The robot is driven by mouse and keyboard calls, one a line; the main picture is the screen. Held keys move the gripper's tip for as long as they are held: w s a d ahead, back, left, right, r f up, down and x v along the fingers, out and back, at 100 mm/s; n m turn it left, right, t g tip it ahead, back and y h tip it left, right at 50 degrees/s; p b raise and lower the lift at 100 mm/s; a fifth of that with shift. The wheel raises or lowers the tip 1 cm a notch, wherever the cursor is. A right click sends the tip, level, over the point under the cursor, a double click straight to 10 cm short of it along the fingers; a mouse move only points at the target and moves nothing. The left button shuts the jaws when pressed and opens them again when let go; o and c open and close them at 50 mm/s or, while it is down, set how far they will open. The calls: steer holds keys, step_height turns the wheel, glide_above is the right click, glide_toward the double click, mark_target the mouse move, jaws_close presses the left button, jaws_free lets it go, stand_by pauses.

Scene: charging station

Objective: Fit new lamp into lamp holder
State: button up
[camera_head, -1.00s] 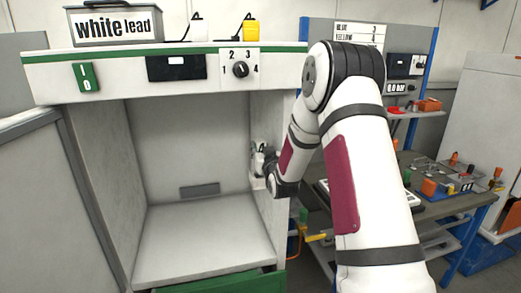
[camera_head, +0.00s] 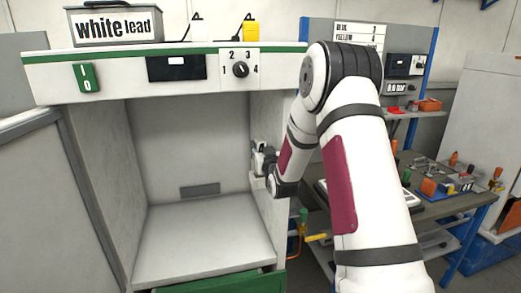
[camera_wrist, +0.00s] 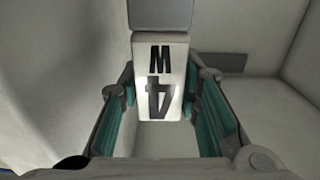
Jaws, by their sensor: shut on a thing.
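My gripper (camera_head: 262,158) is inside the open cabinet, close to its right wall, and looks small in the head view. In the wrist view, its two teal-padded fingers (camera_wrist: 160,85) are on either side of a white block (camera_wrist: 178,60) with a dark "4" and a letter, seen upside down. The gripper is shut on this block, which appears to be the lamp. A grey part (camera_wrist: 175,14) shows beyond the block's far end. I cannot tell whether it belongs to the lamp or to a holder. The lamp holder is not clearly seen in the head view.
The cabinet floor (camera_head: 205,235) is clear. A grey plate (camera_head: 200,190) is on the back wall. Above the opening are a green switch (camera_head: 86,77) and a dial (camera_head: 240,70). A tool-laden bench (camera_head: 440,215) stands to the right.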

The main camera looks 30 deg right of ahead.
steer(key=shift+f+b, duration=0.55)
steer(key=shift+f, duration=1.5)
steer(key=o, duration=1.3)
steer(key=shift+c, duration=0.2)
steer(key=shift+s, duration=0.1)
steer(key=v, duration=1.2)
